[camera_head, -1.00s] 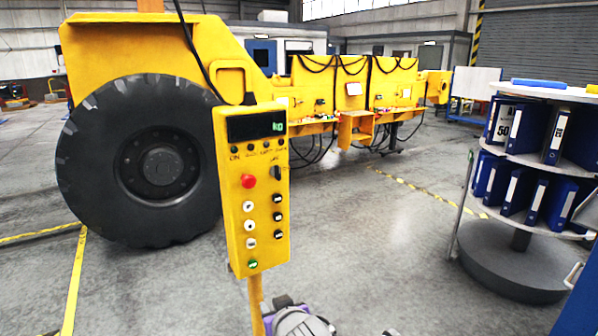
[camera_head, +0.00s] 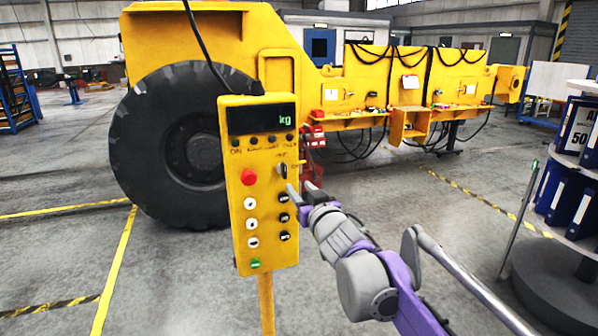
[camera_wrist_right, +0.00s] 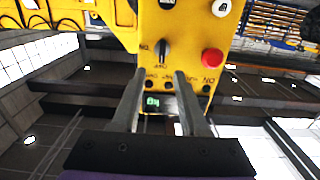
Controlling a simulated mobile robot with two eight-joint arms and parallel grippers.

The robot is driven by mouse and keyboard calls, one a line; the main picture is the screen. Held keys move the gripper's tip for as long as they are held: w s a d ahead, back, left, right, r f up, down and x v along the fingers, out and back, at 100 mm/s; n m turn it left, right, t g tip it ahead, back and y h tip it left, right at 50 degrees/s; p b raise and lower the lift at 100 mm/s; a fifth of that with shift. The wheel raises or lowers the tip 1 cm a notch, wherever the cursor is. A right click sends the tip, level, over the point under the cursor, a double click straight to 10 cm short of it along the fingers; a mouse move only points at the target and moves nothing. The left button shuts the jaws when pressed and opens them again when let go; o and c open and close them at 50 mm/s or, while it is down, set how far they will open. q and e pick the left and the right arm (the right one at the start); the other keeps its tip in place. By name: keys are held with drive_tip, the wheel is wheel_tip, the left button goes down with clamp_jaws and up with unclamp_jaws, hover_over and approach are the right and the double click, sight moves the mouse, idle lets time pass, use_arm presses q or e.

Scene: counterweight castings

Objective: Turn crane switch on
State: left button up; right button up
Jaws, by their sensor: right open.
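The yellow crane control box (camera_head: 262,215) stands on a yellow post, with a dark display reading "kg". Its black rotary switch (camera_head: 283,171) is on the upper right of the panel, level with the red button (camera_head: 249,177). My right gripper (camera_head: 300,187) is at the panel's right edge, just below the switch in the head view. In the right wrist view, which shows the box upside down, the right gripper (camera_wrist_right: 161,80) is open, with its two fingers apart and the switch (camera_wrist_right: 162,50) just beyond the gap between them. Nothing is between the fingertips. My left gripper is not in view.
A large black wheel (camera_head: 185,145) and yellow vehicle frame (camera_head: 330,85) stand behind the box. A round shelf with blue binders (camera_head: 575,140) is at the right. A black cable hangs to the box's top. The grey floor in front is clear.

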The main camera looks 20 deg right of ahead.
sight(285, 171)
drive_tip(key=w, duration=0.3)
drive_tip(key=w+p, duration=0.1)
drive_tip(key=w, duration=0.3)
drive_tip(key=w+p, duration=0.1)
drive_tip(key=w, duration=0.3)
drive_tip(key=shift+a, duration=0.4)
drive_tip(key=shift+s, duration=0.1)
clamp_jaws()
